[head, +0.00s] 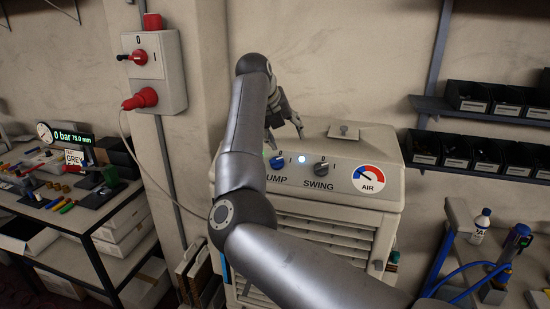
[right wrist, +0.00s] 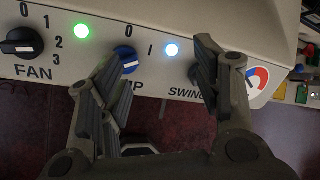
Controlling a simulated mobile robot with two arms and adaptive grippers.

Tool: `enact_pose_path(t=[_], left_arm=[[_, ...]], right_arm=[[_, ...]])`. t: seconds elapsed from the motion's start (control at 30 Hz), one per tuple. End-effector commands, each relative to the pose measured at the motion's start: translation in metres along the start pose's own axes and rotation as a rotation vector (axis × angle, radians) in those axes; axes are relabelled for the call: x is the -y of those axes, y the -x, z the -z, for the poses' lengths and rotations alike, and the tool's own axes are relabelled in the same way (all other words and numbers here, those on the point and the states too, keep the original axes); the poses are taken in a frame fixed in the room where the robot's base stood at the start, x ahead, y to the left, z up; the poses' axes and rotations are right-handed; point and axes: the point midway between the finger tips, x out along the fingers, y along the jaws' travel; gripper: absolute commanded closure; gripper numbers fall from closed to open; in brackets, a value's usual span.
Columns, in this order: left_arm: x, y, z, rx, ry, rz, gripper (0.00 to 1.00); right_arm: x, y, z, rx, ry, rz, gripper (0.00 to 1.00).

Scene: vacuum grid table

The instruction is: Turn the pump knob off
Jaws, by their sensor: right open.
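The pump knob (head: 278,162) is a blue-faced dial on the sloped front of a cream machine, left of the swing knob. It also shows in the right wrist view (right wrist: 127,57), with its left edge close behind one fingertip. Its exact pointer direction is hard to read. My right gripper (head: 285,128) is in front of and above the panel. In the right wrist view my right gripper (right wrist: 155,60) is open and empty, fingers spread, with the pump knob nearer the left finger. Contact cannot be told. My left gripper is out of view.
A lit lamp (head: 302,158) sits between the pump knob and the swing knob (head: 321,169). An air gauge (head: 369,179) is further right. The fan knob (right wrist: 22,42) and a green lamp (right wrist: 82,31) are left of the pump knob. A red-handled switch box (head: 155,65) hangs on the wall.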

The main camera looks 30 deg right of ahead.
Motion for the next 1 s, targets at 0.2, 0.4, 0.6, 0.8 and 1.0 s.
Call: enact_pose_path(t=[0.2, 0.4, 0.6, 0.8, 1.0], left_arm=[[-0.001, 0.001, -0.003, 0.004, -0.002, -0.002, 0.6], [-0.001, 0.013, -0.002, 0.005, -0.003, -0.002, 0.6], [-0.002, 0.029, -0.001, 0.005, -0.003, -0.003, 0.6], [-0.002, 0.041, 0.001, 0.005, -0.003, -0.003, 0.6], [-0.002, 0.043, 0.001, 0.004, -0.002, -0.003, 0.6]], right_arm=[[-0.035, 0.031, 0.004, -0.066, 0.039, -0.172, 0.41], [-0.039, 0.009, 0.006, -0.074, 0.042, -0.178, 0.41], [-0.045, -0.028, 0.008, -0.074, 0.041, -0.175, 0.41], [-0.05, -0.058, 0.01, -0.071, 0.041, -0.174, 0.41], [-0.053, -0.071, 0.012, -0.069, 0.039, -0.175, 0.41]])
